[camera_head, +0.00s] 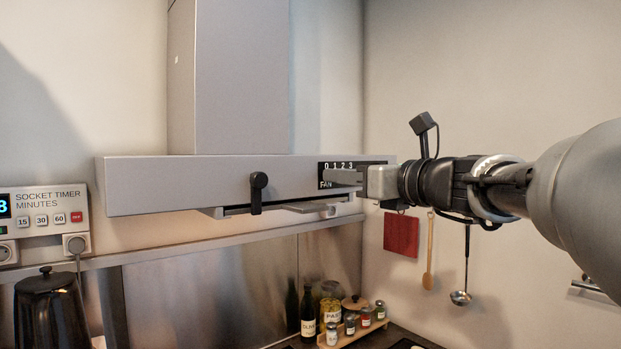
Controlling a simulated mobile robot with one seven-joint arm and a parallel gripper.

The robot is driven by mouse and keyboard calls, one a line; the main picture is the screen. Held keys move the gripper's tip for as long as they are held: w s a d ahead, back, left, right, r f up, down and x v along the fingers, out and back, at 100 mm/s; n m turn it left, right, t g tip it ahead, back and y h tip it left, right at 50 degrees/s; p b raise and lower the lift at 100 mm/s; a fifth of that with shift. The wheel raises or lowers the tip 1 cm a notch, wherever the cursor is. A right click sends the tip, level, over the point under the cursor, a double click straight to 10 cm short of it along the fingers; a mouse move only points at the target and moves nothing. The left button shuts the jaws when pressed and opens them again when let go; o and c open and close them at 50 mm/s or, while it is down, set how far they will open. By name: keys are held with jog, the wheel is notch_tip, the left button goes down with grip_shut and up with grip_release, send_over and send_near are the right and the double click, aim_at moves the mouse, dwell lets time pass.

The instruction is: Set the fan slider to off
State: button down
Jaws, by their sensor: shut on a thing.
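The grey range hood (180,184) spans the middle of the view. At its right end is a black fan panel (342,164) marked 0 1 2 3, with FAN below. My gripper (335,177) reaches in from the right, its fingers across the panel just under the numbers. It is shut on the fan slider's knob, which the fingers hide. The fingertips appear below the low numbers at the left, but I cannot tell exactly which mark the knob is at.
A black handle (257,192) sticks out from the hood front, left of my gripper. Bottles and jars (332,312) stand below. A red cloth (401,235), wooden spoon (429,252) and ladle (462,296) hang on the right wall. A socket timer (42,222) and black kettle (47,310) are left.

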jog(key=shift+a, duration=0.2)
jog(key=c, duration=1.8)
grip_release()
jog(key=shift+s+a, duration=0.1)
jog(key=shift+d, duration=0.2)
